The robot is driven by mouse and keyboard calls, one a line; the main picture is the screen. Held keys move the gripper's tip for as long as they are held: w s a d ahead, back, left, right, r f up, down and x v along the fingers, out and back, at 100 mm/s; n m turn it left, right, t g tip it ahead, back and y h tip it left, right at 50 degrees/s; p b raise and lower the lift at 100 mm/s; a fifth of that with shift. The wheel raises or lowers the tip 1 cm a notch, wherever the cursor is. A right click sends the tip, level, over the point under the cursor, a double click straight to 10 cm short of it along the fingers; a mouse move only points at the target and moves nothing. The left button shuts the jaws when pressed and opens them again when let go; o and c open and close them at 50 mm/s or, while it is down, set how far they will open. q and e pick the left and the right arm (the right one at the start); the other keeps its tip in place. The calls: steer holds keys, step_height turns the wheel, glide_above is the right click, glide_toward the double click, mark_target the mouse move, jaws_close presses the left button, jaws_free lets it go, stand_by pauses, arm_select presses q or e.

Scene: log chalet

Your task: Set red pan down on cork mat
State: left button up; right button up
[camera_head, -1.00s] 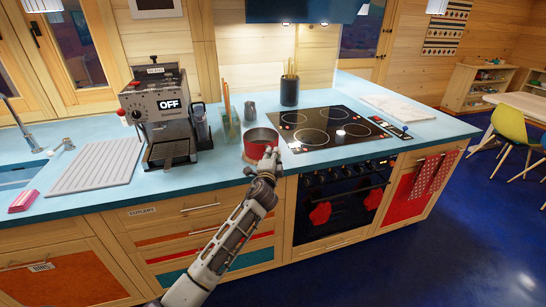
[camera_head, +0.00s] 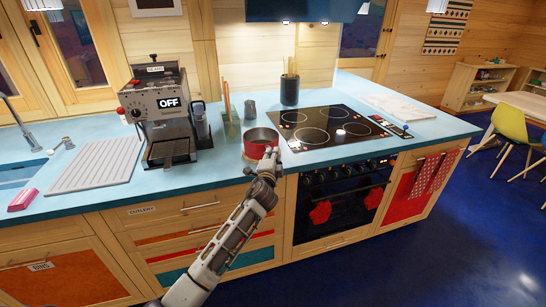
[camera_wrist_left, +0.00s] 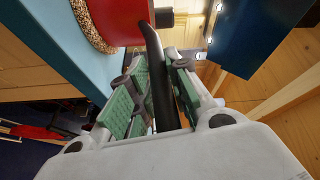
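The red pan (camera_head: 261,136) is at the front edge of the blue counter, left of the hob. In the left wrist view, its red side (camera_wrist_left: 122,20) is at the top and its black handle (camera_wrist_left: 160,85) runs down between my finger pads. The cork mat (camera_wrist_left: 88,28) shows under the pan's edge; the pan appears to rest on it. In the head view the mat is mostly hidden by the pan. My left gripper (camera_head: 268,158) reaches in from the front and appears shut on the handle. My right gripper is not in view.
The black hob (camera_head: 330,128) lies right of the pan. A glass holder with utensils (camera_head: 230,125) and a coffee machine (camera_head: 160,110) stand to the left. A dark utensil pot (camera_head: 289,90) stands behind. A ribbed drainer (camera_head: 95,165) lies further left.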

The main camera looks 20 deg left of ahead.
arm_select(q)
steer(key=o, duration=0.5)
steer(key=shift+s+r, duration=0.1)
steer(key=shift+r, duration=0.15)
steer(key=shift+o, duration=0.2)
steer(key=shift+f, duration=0.1)
steer(key=shift+f, duration=0.3)
steer(key=shift+s+d+r, duration=0.1)
steer(key=shift+s, duration=0.2)
steer(key=s+d, duration=0.1)
steer(key=s, duration=1)
steer(key=shift+d+r, duration=0.2)
steer(key=shift+d, duration=0.1)
steer(key=shift+s, duration=0.1)
